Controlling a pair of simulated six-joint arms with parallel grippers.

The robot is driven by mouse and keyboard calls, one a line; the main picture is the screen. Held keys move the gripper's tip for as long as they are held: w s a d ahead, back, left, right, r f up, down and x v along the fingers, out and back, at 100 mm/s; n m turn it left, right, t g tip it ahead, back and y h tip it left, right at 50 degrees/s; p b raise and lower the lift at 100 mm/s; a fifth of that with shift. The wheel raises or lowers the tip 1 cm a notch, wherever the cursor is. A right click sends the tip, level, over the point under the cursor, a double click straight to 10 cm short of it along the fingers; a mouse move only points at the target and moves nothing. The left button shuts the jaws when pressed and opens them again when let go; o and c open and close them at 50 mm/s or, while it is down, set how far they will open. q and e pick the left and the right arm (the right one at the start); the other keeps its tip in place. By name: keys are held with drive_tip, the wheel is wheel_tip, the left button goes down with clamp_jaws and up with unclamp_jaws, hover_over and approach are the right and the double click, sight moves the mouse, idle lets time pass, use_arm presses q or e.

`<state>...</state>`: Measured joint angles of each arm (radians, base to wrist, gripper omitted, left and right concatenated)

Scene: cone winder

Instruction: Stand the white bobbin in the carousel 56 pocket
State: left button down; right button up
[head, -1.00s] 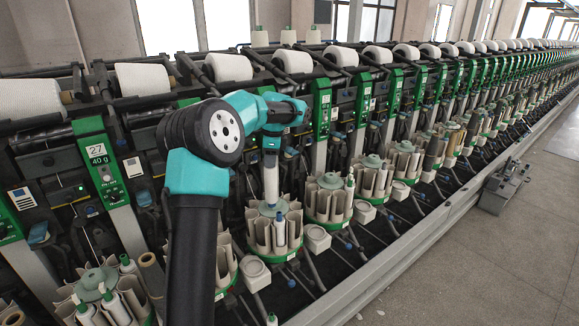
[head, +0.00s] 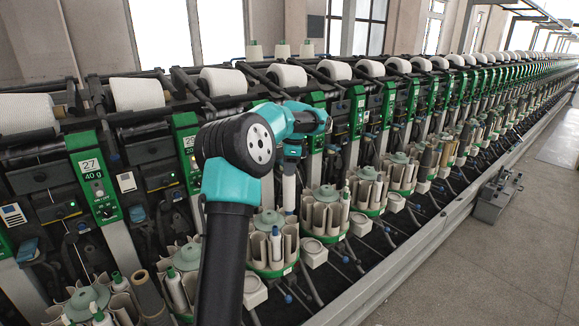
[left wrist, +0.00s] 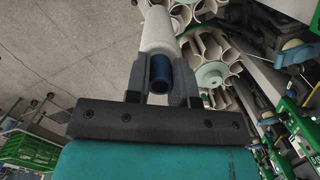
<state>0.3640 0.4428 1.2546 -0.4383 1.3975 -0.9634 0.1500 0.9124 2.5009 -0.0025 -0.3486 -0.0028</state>
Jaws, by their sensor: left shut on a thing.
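My left gripper (head: 291,150) is shut on the white bobbin (head: 289,190), which hangs upright below it. In the left wrist view the dark blue end of the bobbin (left wrist: 160,74) shows between the fingers (left wrist: 161,88), with its white body beyond. In the head view the bobbin's lower end is near the right rear of a round carousel (head: 262,264) with cream pockets; I cannot tell its exact height above it. A blue-topped bobbin (head: 276,243) stands in that carousel. No number 56 is readable. My right gripper is not in view.
Another carousel (head: 326,214) stands close to the right, with a bobbin (head: 346,202) in it. More carousels, green panels and posts line the machine. At lower left a carousel (head: 86,298) holds several bobbins. A grey box (head: 497,195) stands on the open floor at right.

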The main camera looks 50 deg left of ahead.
use_arm(q)
drive_tip(key=shift+f, duration=1.65)
hover_over(289, 207)
drive_tip(key=w+a, duration=0.2)
drive_tip(key=shift+s+d+f, duration=0.15)
drive_tip(key=shift+f, duration=2.1)
drive_tip(key=shift+f, duration=2.25)
drive_tip(key=shift+f, duration=2.25)
